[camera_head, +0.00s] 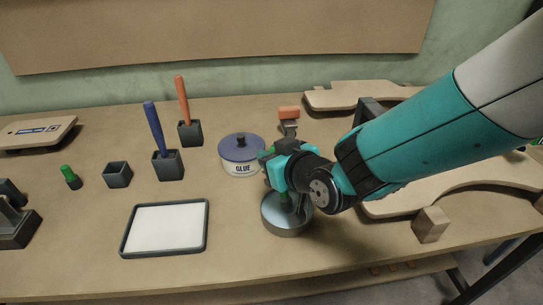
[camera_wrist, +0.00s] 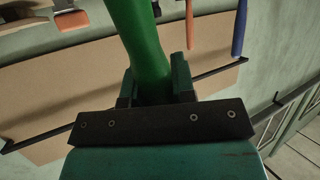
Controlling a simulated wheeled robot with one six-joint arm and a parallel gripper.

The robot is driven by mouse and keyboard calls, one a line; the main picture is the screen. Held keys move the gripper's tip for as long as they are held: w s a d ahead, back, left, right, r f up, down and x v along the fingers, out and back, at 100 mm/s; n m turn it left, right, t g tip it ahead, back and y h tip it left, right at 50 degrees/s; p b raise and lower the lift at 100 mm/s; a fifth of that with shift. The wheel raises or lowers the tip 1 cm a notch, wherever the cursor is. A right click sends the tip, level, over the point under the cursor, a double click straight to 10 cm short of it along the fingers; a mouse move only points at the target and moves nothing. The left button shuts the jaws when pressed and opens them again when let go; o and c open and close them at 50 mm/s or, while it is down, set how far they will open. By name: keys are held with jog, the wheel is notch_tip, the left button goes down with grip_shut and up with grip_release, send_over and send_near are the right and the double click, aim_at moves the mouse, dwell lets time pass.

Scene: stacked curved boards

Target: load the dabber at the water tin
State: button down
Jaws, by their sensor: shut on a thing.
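My gripper (camera_head: 288,172) is shut on the green handle of the dabber (camera_wrist: 140,40), which fills the middle of the wrist view. In the head view the gripper is directly above the round metal water tin (camera_head: 284,228), and part of the green handle shows at the tin's mouth. The dabber's tip is hidden there, so I cannot tell whether it touches the water. The tin stands on the bench, right of the white tray.
A glue pot (camera_head: 241,164) with a blue lid stands close behind the tin. Blue (camera_head: 154,128) and orange (camera_head: 182,97) handled tools stand in dark holders; another holder (camera_head: 117,175) is empty. A white-filled tray (camera_head: 165,228) lies left. Curved boards (camera_head: 455,184) and a wood block (camera_head: 430,225) are right.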

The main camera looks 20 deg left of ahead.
dwell(0.6)
jog(key=shift+r+p, duration=1.85)
jog(key=shift+r, duration=1.65)
